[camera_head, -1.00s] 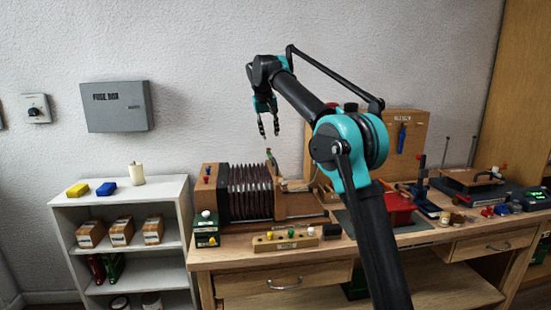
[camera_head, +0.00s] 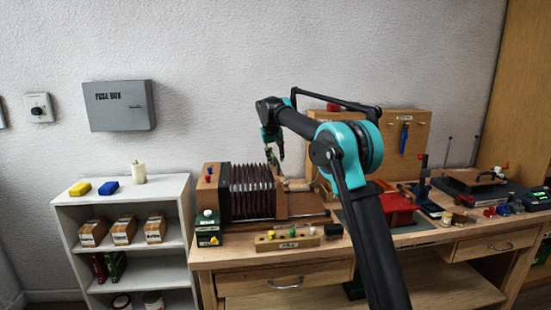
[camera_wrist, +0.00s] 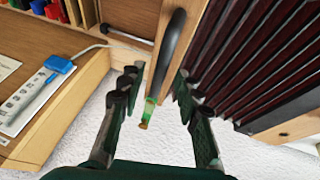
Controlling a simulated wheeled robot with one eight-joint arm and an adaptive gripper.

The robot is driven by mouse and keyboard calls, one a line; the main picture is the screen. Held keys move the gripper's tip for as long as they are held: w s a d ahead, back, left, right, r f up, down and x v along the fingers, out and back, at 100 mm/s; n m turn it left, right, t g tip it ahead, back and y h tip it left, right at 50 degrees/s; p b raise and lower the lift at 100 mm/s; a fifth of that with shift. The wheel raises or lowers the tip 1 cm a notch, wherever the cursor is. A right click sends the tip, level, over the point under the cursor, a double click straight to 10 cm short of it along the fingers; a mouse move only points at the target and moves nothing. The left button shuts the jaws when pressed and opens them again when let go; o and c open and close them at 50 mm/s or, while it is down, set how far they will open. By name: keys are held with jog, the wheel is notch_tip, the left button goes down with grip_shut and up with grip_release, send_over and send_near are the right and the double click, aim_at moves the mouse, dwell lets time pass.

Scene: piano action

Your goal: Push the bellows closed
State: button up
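The bellows (camera_head: 252,191), dark red-brown with many pleats, stand stretched out on the bench between a wooden left end block (camera_head: 207,190) and a wooden right end part (camera_head: 300,204). In the wrist view the pleats (camera_wrist: 250,50) fill the upper right. My gripper (camera_head: 276,159) is above the right end of the bellows. Its two fingers (camera_wrist: 157,78) are spread apart in the wrist view. A curved black handle (camera_wrist: 172,48) on a wooden board shows between them, with a small green-and-brass piece (camera_wrist: 148,113) at its end. I cannot tell whether the fingers touch it.
A green box (camera_head: 208,228) and a wooden block with coloured knobs (camera_head: 288,239) stand at the bench front. A red tray (camera_head: 398,205) and pegboard (camera_head: 408,140) are to the right. A white shelf (camera_head: 70,212) stands left.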

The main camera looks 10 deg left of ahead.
grip_shut()
dwell(0.4)
jog(key=s+a, duration=0.3)
jog(key=a, duration=0.9)
jog(key=shift+s, duration=0.2)
grip_release()
jog(key=shift+s+a, duration=0.1)
jog(key=shift+a, duration=0.05)
